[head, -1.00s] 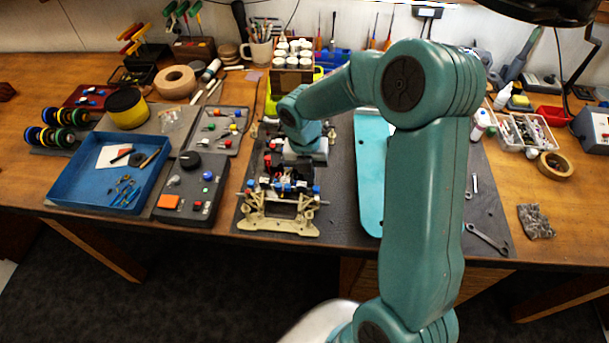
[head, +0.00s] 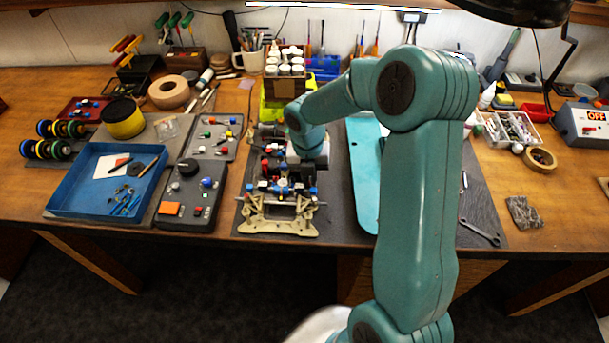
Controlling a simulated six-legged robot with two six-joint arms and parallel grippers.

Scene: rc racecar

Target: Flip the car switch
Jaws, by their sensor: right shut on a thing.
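The RC car chassis (head: 278,214) sits on the dark mat at the middle of the bench, its tan suspension end facing me. Red, blue and black parts fill its middle. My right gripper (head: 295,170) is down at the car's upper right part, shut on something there. The fingertips and whatever they hold are hidden behind the wrist and the car's parts. I cannot make out the car's switch. My left gripper is not in view.
A teal car body shell (head: 363,175) lies right of the chassis. A grey control box (head: 188,197) and a blue tray (head: 70,196) stand to the left. A wrench (head: 480,232) lies on the mat at right. A box of white-capped jars (head: 286,84) stands behind.

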